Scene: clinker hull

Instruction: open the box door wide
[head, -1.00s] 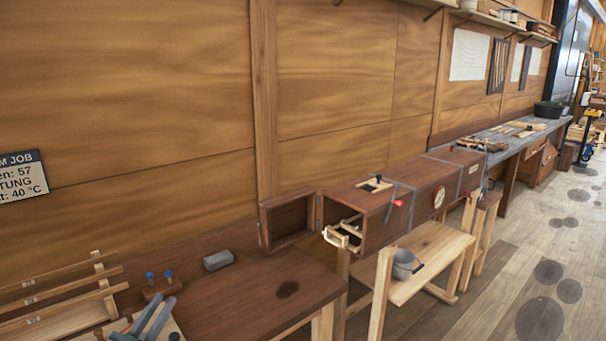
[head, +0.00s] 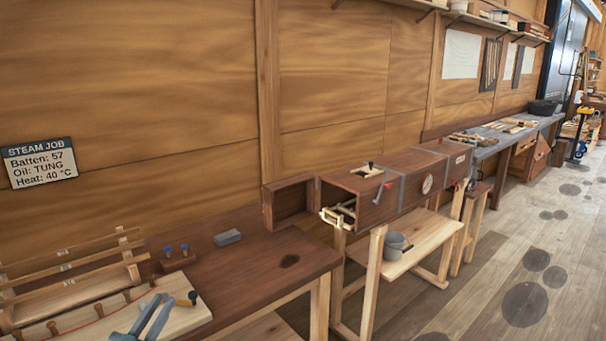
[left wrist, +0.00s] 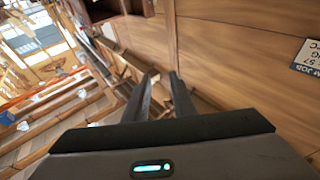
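The long brown box (head: 408,185) stands on a wooden frame, its near end open. Its door (head: 291,204), a shallow framed panel, is swung out to the left from the hinge side and faces me. Pale wooden racking (head: 338,217) shows at the box's mouth. A lever (head: 378,190) is on the box's side. My left gripper (head: 155,318) is low at the left, over the bench's near part, well away from the door and touching nothing that I can see. Its fingers are apart and empty, also in the left wrist view (left wrist: 163,76). My right gripper is out of view.
The dark bench (head: 245,262) holds a grey block (head: 228,237), blue-topped pegs (head: 176,251) and a rack of battens (head: 70,270). A grey pot (head: 396,245) stands on the shelf below the box. The bench before the door is mostly clear.

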